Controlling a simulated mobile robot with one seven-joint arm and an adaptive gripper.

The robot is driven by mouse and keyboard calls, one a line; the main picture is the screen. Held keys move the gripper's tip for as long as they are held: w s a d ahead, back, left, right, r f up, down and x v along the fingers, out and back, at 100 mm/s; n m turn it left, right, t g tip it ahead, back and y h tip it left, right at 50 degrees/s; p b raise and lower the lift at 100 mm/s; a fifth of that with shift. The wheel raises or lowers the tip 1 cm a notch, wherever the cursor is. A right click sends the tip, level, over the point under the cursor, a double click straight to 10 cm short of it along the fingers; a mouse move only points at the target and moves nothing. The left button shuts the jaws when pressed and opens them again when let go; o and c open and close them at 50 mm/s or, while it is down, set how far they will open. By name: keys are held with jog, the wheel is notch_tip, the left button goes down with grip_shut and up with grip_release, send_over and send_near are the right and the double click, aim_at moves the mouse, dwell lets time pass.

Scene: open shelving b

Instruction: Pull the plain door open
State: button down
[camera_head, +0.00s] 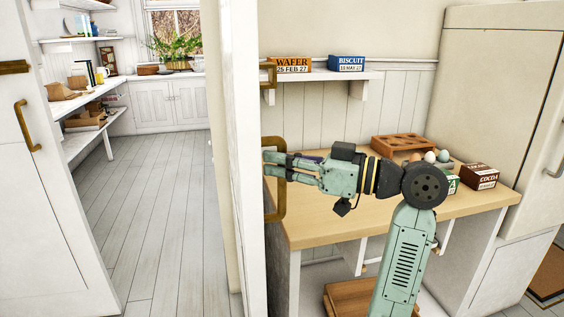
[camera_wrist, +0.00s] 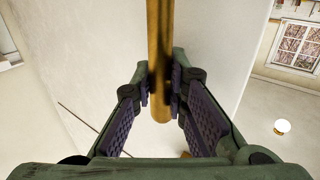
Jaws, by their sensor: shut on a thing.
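The plain door (camera_head: 249,180) is white and shows nearly edge-on in the head view, standing out beside the open doorway. Its brass bar handle (camera_head: 281,204) is on the face toward the counter. My gripper (camera_head: 268,164) reaches in from the right, with its fingers at the upper part of this handle. In the wrist view the handle (camera_wrist: 160,40) runs down between the two dark finger pads of my gripper (camera_wrist: 161,97), which are shut on it. The door's white face (camera_wrist: 205,45) lies behind the handle.
A wooden counter (camera_head: 345,218) stands right of the door, bearing a wooden tray (camera_head: 402,145), eggs and a cocoa box (camera_head: 475,177). A shelf (camera_head: 330,76) holds wafer and biscuit boxes. Bare floor (camera_head: 170,210) lies left, beyond the doorway.

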jog(key=c, duration=1.6)
grip_release()
jog(key=v, duration=1.2)
jog(key=shift+s, duration=0.1)
jog(key=shift+d, duration=0.1)
